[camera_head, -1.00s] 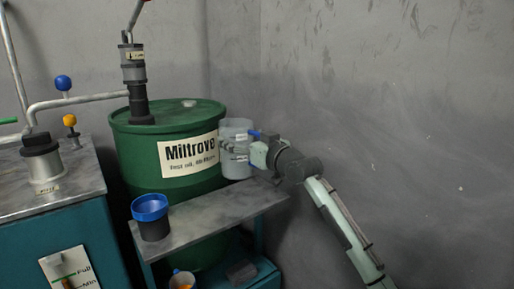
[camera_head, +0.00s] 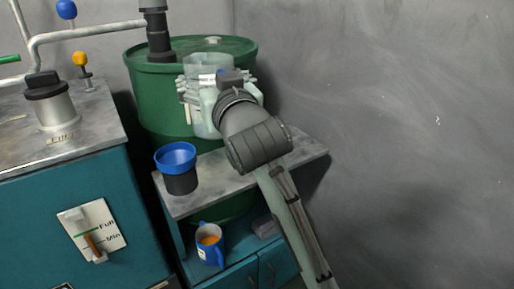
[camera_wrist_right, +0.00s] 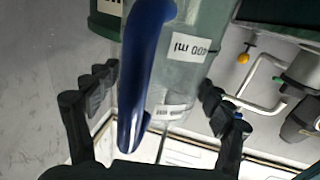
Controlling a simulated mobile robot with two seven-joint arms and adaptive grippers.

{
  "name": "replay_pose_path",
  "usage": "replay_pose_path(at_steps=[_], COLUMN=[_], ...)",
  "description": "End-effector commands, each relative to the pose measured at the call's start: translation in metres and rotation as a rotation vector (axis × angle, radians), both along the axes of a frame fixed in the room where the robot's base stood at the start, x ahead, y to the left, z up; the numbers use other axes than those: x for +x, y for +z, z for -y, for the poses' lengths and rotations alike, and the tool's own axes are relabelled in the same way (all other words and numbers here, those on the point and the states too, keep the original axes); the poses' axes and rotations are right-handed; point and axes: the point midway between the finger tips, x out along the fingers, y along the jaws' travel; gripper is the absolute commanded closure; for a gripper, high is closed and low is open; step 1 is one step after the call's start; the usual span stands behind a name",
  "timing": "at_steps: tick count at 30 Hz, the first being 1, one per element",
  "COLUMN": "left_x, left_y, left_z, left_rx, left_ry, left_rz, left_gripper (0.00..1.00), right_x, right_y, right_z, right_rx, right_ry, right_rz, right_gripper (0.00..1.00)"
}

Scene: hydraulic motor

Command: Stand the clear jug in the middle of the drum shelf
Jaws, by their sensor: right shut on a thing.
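The clear jug (camera_head: 208,66) is upright or nearly so in front of the green drum, over the back of the grey drum shelf (camera_head: 302,157). My right gripper (camera_head: 214,88) is shut on the jug, with fingers on both sides of it. In the right wrist view the jug (camera_wrist_right: 190,75) shows its measure labels and blue handle (camera_wrist_right: 147,60) between my right fingers (camera_wrist_right: 158,82). My arm hides part of the jug and shelf; I cannot tell whether its base touches the shelf. My left gripper is not in view.
A blue-rimmed black funnel cup (camera_head: 178,172) stands at the shelf's left end. The green drum (camera_head: 160,95) is close behind the jug. A blue mug (camera_head: 209,246) sits on the lower level. A teal cabinet (camera_head: 80,195) flanks the shelf; its right end looks clear.

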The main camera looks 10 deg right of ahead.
Motion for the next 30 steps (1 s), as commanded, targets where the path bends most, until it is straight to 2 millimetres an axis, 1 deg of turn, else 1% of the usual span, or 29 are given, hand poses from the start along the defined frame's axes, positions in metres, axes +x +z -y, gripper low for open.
replay_pose_path(at_steps=[1,2,5,12,15,17,18,23,26,30], left_x=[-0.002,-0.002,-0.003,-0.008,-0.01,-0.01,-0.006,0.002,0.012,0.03], left_y=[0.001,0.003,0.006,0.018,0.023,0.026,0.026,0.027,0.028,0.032], left_z=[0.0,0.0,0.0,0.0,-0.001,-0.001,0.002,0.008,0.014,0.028], left_rx=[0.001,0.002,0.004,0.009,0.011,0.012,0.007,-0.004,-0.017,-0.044], left_ry=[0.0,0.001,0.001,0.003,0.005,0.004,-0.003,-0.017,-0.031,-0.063], left_rz=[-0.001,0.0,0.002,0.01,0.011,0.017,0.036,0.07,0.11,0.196], left_gripper=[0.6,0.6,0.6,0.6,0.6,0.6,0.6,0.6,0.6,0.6], right_x=[-0.006,-0.008,-0.006,0.016,0.024,0.028,0.03,0.035,0.035,0.035], right_y=[0.001,0.0,-0.007,-0.04,-0.053,-0.058,-0.061,-0.067,-0.078,-0.098], right_z=[0.002,0.005,0.018,0.068,0.087,0.096,0.1,0.11,0.111,0.11], right_rx=[0.0,-0.002,-0.006,-0.01,-0.01,-0.008,-0.007,-0.005,-0.005,-0.005], right_ry=[-0.012,-0.019,-0.031,-0.031,-0.03,-0.029,-0.028,-0.026,-0.026,-0.025], right_rz=[0.002,0.0,-0.001,0.0,-0.002,-0.001,0.0,0.001,-0.002,-0.002], right_gripper=[0.53,0.53,0.53,0.53,0.53,0.53,0.53,0.53,0.53,0.53])
